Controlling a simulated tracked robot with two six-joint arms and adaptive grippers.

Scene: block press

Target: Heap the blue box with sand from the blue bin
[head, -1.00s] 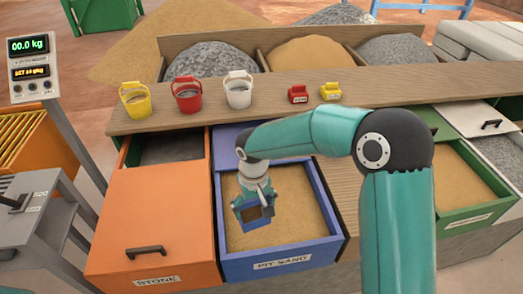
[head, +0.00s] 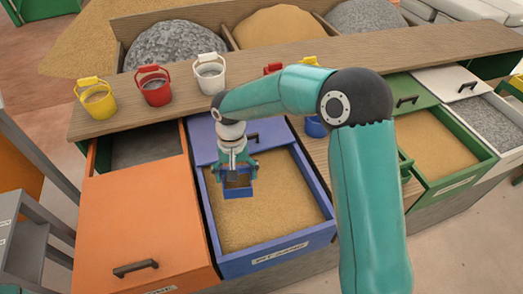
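The blue bin (head: 277,263) is an open drawer labelled as pit sand, full of tan sand (head: 270,205). My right gripper (head: 237,168) hangs over the back left part of this bin, pointing down. It is shut on a small blue box (head: 238,193), which sits at or just above the sand. The box's inside looks dark at the top, and I cannot tell how much sand it holds. My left gripper is not in view.
An orange stone drawer (head: 145,225) is left of the bin; a green drawer (head: 455,180) with sand is right. Yellow (head: 97,101), red (head: 155,90) and white (head: 210,75) buckets stand on the wooden shelf (head: 130,118). A blue object (head: 315,128) is partly hidden behind my arm.

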